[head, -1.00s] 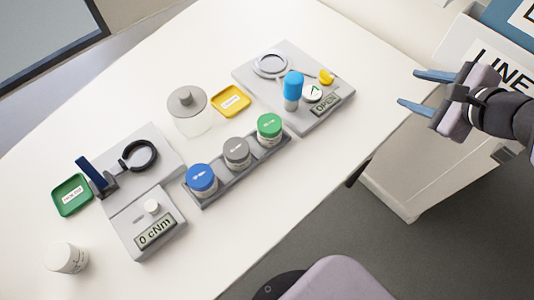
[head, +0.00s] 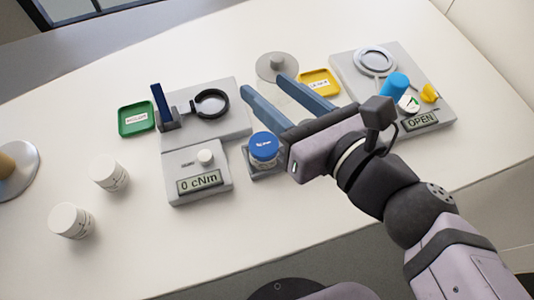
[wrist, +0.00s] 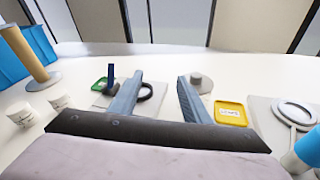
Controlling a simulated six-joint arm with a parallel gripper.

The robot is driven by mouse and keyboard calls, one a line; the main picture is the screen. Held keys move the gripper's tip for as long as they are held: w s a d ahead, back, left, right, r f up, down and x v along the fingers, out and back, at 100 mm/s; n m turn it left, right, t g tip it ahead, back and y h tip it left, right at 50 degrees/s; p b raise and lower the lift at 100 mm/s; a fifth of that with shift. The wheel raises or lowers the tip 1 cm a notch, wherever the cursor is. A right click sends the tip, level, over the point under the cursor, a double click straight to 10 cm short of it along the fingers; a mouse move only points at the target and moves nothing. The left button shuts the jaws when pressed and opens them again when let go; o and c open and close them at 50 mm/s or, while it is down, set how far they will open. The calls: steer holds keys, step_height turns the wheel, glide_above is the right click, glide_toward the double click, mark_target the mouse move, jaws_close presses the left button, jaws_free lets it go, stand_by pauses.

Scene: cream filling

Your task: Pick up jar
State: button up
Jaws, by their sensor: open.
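A jar with a blue lid (head: 264,148) stands in the left slot of the rack (head: 262,173), in the head view. The rack's other jars are hidden behind my arm. Two white jars, one (head: 108,174) and another (head: 71,221), stand on the table at the left; they also show at the left of the wrist view (wrist: 22,115). My gripper (head: 264,84) is open, its two blue fingers apart over the table, just above and right of the blue-lidded jar in the picture. Nothing shows between the fingers in the wrist view (wrist: 160,75).
A grey torque station (head: 200,180) with a black ring and "0 cNm" display is left of the rack. A grey "OPEN" station (head: 440,105) with a blue-capped item is at right.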

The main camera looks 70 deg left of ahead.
mark_target(270, 151)
steer(key=s, duration=0.1)
steer(key=s+f, duration=0.1)
steer(key=s+d, duration=0.1)
steer(key=shift+f+g+h, duration=0.25)
steer(key=shift+g+h, duration=0.05)
steer(key=d+f+n, duration=0.1)
steer(key=f, duration=0.1)
steer(key=d+f+h, duration=0.1)
steer(key=f, duration=0.1)
steer(key=d+f+n, duration=0.1)
steer(key=f, duration=0.2)
steer(key=shift+w+d+n+t+h+p, duration=0.1)
steer(key=shift+w+n+t+h+p, duration=0.2)
steer(key=shift+w+t+h+p, duration=0.1)
steer(key=shift+p+x, duration=0.45)
steer(key=shift+x, duration=0.9)
steer(key=shift+s+a+f+b, duration=0.2)
steer(key=shift+s+a+b, duration=0.05)
steer(key=shift+a+b, duration=0.2)
steer(key=shift+s+a+f, duration=0.15)
steer(key=shift+s+a, duration=0.05)
steer(key=shift+a, duration=0.4)
steer(key=shift+c, duration=0.3)
steer(key=c, duration=0.6)
